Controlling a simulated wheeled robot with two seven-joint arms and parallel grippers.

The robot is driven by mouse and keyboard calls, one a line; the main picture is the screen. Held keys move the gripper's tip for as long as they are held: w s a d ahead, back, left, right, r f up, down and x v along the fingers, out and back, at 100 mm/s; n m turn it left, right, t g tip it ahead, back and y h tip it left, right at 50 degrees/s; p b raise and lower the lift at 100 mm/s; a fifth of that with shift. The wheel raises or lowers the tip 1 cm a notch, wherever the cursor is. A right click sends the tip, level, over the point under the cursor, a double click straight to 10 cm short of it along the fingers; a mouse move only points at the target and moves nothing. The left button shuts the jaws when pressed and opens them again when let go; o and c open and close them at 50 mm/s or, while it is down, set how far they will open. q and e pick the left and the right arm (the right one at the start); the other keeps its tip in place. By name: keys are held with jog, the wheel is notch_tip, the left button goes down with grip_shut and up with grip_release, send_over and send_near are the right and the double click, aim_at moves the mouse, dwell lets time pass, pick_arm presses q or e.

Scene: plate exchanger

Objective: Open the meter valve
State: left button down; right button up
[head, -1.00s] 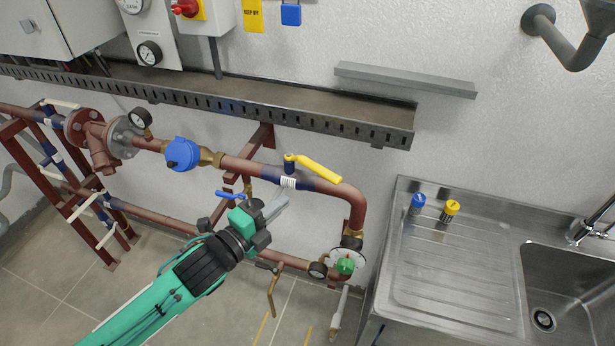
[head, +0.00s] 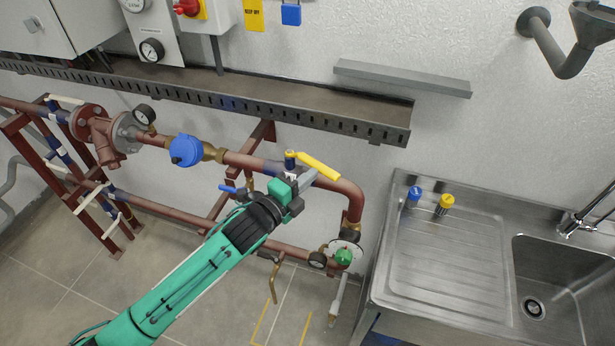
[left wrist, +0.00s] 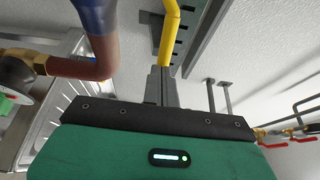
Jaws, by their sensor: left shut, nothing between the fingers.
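The valve's yellow lever handle (head: 318,166) sits above the red-brown pipe, right of the round blue meter (head: 186,151). From its pivot the lever slants down to the right, roughly along the pipe. My left gripper (head: 307,179) is shut and empty, its fingertips just below the lever's middle. In the left wrist view the closed fingers (left wrist: 161,86) point at the yellow lever (left wrist: 169,30), close to it. I cannot tell whether they touch. My right gripper is not in view.
A small blue-handled valve (head: 229,189) lies left of my left gripper. A gauge (head: 317,260) and green knob (head: 343,256) sit low on the pipe. The steel sink counter (head: 440,268) stands right, the cable tray (head: 250,107) above.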

aim_at(323, 167)
pick_arm(q)
jog(key=shift+d, duration=0.1)
jog(key=w+d+n+t+y, duration=0.1)
jog(key=w+d+n+t+y+b, duration=0.1)
jog(key=d+y, duration=0.1)
jog(key=shift+w+d, duration=0.2)
jog(key=shift+w, duration=0.15)
jog(key=shift+r+n, duration=0.1)
jog(key=shift+n, duration=0.2)
